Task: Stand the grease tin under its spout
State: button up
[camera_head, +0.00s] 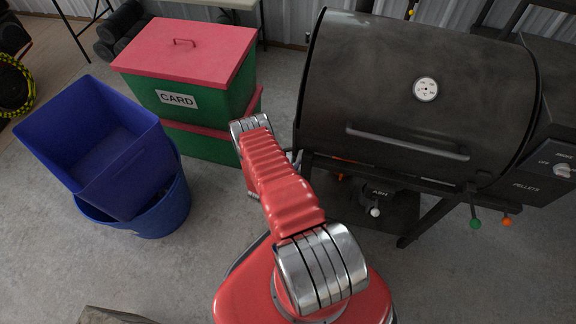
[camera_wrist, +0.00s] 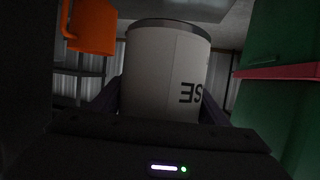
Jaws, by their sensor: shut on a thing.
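The grease tin (camera_wrist: 163,70) is a pale cylinder with a dark grey rim at the top of the wrist view. Dark letters on its side, partly cut off, appear upside down in that view. My gripper (camera_wrist: 159,102) is shut on the tin, with a dark finger at each side of it. In the head view my red arm reaches down between the green boxes and the grill, and the gripper and tin are hidden. An orange part (camera_wrist: 92,27) with a loop at its side shows upper left in the wrist view. I cannot tell whether it is the spout.
A black grill (camera_head: 400,100) with an ash unit (camera_head: 378,192) below stands right of my arm. Green boxes with pink lids (camera_head: 185,50) stand left of it, beside blue bins (camera_head: 95,140). A green surface with a red edge (camera_wrist: 280,72) is close right in the wrist view.

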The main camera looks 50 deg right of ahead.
jog(key=shift+f, duration=2.05)
jog(key=shift+f, duration=0.1)
jog(key=o, duration=1.4)
jog(key=shift+c, duration=0.2)
jog(key=v, duration=1.2)
